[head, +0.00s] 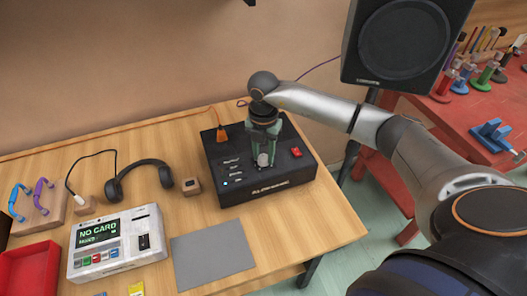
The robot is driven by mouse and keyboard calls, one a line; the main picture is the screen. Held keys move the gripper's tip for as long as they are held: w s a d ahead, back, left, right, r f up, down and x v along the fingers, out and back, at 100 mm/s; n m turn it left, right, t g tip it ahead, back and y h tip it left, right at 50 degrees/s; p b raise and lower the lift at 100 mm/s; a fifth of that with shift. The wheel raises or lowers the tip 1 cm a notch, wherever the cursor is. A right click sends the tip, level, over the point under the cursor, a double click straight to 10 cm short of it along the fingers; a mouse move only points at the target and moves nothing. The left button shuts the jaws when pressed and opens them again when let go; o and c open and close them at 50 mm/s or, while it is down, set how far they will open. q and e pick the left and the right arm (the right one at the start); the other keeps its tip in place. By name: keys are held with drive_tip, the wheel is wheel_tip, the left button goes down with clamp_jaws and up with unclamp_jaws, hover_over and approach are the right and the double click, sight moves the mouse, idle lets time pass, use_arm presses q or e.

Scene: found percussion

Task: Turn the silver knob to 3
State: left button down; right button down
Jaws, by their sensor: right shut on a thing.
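A black box (290,178) with a front label stands on the wooden table. Its top carries a silver knob (263,160), a red switch (296,152), a small lit blue dot and some white markings at the left of the knob. My right gripper (264,155) comes down from above and is shut on the silver knob. The fingers hide most of the knob, and I cannot read which number it points to. My left gripper is not in view.
A speaker (400,42) stands behind my right arm. Headphones (140,178), a small wooden block (191,186), a white card reader (117,243), a grey mat (213,254) and a red tray (30,274) are on the table (325,218). A red bench (480,118) holds tools at right.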

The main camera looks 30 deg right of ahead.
sight(264, 158)
drive_tip(key=shift+m, duration=0.3)
drive_tip(key=c, duration=0.5)
unclamp_jaws()
wheel_tip(264, 158, up, 13)
drive_tip(key=shift+f+b, duration=0.2)
drive_tip(key=shift+b, duration=0.45)
